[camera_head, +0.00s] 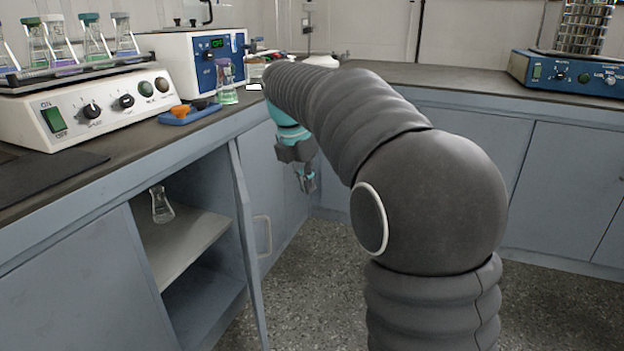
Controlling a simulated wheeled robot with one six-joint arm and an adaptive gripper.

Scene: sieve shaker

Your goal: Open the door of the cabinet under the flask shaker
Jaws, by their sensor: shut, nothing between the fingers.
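The flask shaker (85,108) stands on the left worktop, with several stoppered flasks on its platform. Below it is the grey-blue cabinet (68,285). Its door (246,245) stands swung out from the front, seen nearly edge-on, with a pale handle (264,235) on its right side. The open compartment shows a shelf (185,240) with a clear flask (161,205) on it. My gripper (306,184) hangs pointing down, right of the door and apart from it. It is shut and empty. My arm hides part of the corner behind.
A sieve shaker (570,72) stands on the right worktop. Speckled floor (310,270) is clear between the door and my arm.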

